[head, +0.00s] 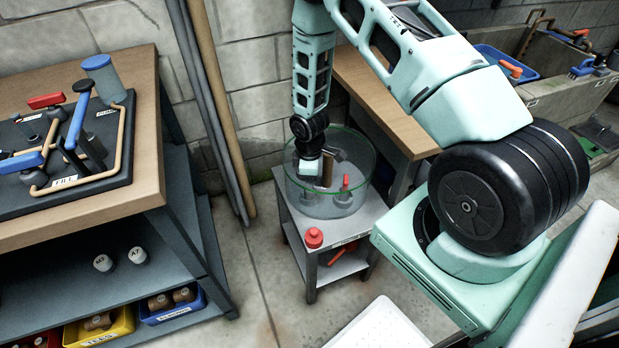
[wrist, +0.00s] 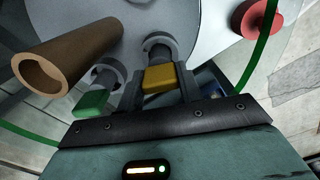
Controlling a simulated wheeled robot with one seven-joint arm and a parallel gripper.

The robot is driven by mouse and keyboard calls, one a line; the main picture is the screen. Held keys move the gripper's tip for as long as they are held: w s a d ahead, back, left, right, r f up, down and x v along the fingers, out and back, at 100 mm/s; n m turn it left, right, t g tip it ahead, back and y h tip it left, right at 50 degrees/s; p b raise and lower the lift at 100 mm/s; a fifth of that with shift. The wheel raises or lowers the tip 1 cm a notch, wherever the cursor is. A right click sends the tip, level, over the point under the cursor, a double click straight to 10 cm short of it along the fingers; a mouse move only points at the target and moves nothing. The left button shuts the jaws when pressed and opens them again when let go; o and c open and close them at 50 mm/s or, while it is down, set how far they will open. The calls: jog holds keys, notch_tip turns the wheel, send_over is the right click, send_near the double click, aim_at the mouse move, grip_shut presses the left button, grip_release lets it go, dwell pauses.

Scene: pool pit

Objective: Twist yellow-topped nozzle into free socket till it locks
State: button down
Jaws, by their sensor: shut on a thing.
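The yellow-topped nozzle (wrist: 160,78) is between the two fingers of my gripper (wrist: 161,84), which is shut on its yellow top. A grey round collar lies just beyond the yellow top in the wrist view; I cannot tell whether the nozzle is seated in a socket. In the head view my gripper (head: 311,168) reaches down inside a clear round tub (head: 335,207) with a green rim and hides the nozzle. A green-topped nozzle (wrist: 91,104) is beside the left finger. A red-topped nozzle (head: 346,181) stands to the right in the tub. The free socket cannot be made out.
A brown tube (wrist: 70,57) rises in the tub close to my gripper's left. A red-capped item (head: 314,237) stands on the small grey table's front corner (head: 300,222). A wooden bench (head: 147,150) with pipework stands left, and poles lean against the wall behind.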

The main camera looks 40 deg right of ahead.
jog(key=c, duration=0.9)
grip_release()
jog(key=shift+o, duration=0.2)
notch_tip(320, 180, up, 17)
jog(key=p, duration=0.1)
jog(key=shift+r, duration=0.15)
